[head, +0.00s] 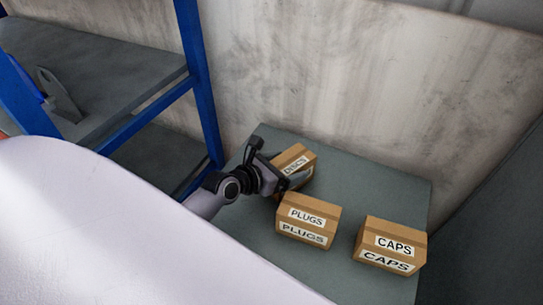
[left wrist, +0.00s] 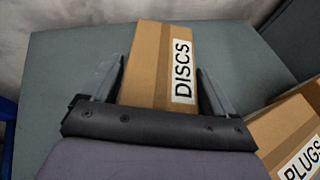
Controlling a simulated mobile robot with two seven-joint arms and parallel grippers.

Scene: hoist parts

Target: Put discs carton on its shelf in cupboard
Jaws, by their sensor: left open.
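The discs carton (head: 297,159) is a brown box with a white DISCS label, standing on a grey-green table (head: 262,232). My left gripper (head: 279,166) is at this carton in the head view and hides part of it. In the left wrist view the discs carton (left wrist: 160,62) stands between the two open fingers of the left gripper (left wrist: 160,90), one finger on each side. A narrow gap shows by the fingers. A blue-framed shelf unit (head: 201,84) with grey shelves is at the left of the head view; I cannot tell whether it is the cupboard. My right gripper is not in view.
A plugs carton (head: 308,219) stands close in front of the discs carton, also in the left wrist view (left wrist: 285,130). A caps carton (head: 390,244) stands at the table's right. A dark grey object (head: 60,96) lies on the upper shelf. A wall (head: 330,75) rises behind.

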